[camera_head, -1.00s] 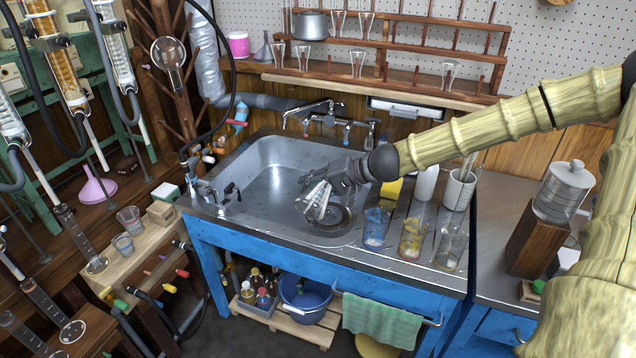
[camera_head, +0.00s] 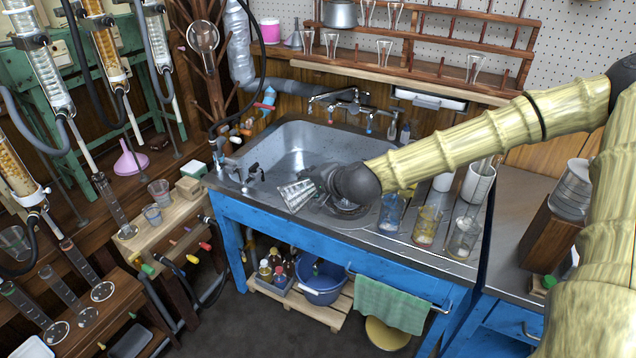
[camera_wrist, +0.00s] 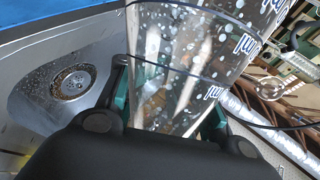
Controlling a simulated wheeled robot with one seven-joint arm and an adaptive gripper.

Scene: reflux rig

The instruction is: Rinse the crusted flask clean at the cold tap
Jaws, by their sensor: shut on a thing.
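The flask (camera_head: 296,195), clear glass with white specks and "ml" marks, is held tilted, its wide end pointing left, over the front part of the metal sink (camera_head: 282,160). My gripper (camera_head: 322,188) is shut on it. In the wrist view the glass (camera_wrist: 180,70) fills the space between the fingers of my gripper (camera_wrist: 170,100), and the drain (camera_wrist: 73,82) shows to the left. The tap set (camera_head: 345,98) stands at the sink's back edge, with a red and a blue mark. No running water is visible. The flask is apart from the tap spout.
Several glasses, including a blue one (camera_head: 391,212) and a yellow one (camera_head: 427,226), stand on the drainboard right of the sink. Small valves (camera_head: 240,172) rise at the sink's left corner. A wooden glass rack (camera_head: 430,55) hangs behind. A green towel (camera_head: 389,304) hangs in front.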

